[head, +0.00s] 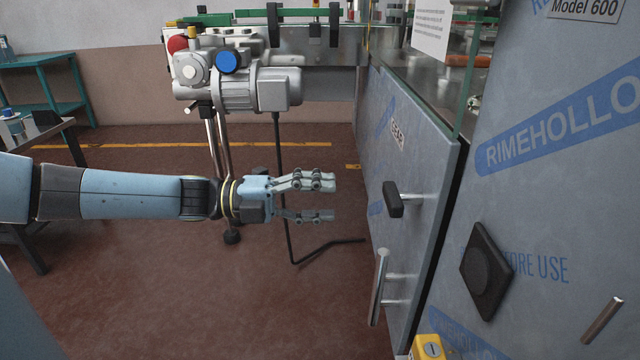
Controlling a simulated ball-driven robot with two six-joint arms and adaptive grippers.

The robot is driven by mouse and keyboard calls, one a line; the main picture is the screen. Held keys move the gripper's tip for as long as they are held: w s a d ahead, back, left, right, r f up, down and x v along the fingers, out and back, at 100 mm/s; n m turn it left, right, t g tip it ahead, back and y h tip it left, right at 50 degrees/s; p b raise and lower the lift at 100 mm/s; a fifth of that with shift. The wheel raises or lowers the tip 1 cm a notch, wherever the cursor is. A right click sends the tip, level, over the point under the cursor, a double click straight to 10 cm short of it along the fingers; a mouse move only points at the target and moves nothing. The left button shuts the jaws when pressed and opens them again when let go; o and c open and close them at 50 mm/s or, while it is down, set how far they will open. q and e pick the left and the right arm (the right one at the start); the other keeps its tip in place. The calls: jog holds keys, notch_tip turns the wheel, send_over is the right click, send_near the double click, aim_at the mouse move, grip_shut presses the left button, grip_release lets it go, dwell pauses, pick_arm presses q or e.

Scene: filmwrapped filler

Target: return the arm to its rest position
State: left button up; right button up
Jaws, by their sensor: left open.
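My left arm (130,193) is light blue and comes in from the left, stretched almost level across the picture. Its left gripper (325,198) is open and empty, with its fingers pointing right. It is in front of the machine's film-covered door (400,150), with a visible gap between fingertips and door in the picture. The door has a dark knob handle (394,200) and a metal bar handle (379,285). My right gripper is not in view.
A grey motor unit (250,85) with a blue knob stands behind the arm. A larger film-wrapped panel (560,200) with a black square fitting (486,270) fills the right. A yellow box (427,346) is at the bottom. A teal bench (45,85) stands far left. Brown floor (200,300) lies open below the arm.

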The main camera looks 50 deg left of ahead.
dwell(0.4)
pick_arm(q)
jog(key=s+f+n+y, duration=0.3)
jog(key=f+n+y, duration=0.15)
jog(key=f, duration=0.45)
jog(key=s+a+f+n+g+y, duration=0.1)
jog(key=s+f+n+y, duration=0.2)
jog(key=f+n, duration=0.5)
jog(key=s+f+n+y, duration=0.3)
jog(key=f+y, duration=0.1)
jog(key=f, duration=0.7)
jog(key=s+d+f+n+g+y, duration=0.1)
jog(key=s+d+f+n+g, duration=0.2)
jog(key=s+f, duration=0.4)
jog(key=s+d+f+n+g, duration=0.3)
jog(key=s+f, duration=0.4)
jog(key=s+d+f+n+g, duration=0.1)
jog(key=s+f+n+g, duration=0.1)
jog(key=s, duration=0.6)
jog(key=s+d+f+n+g, duration=0.2)
jog(key=s+f+g, duration=0.1)
jog(key=s, duration=0.5)
jog(key=shift+g, duration=0.6)
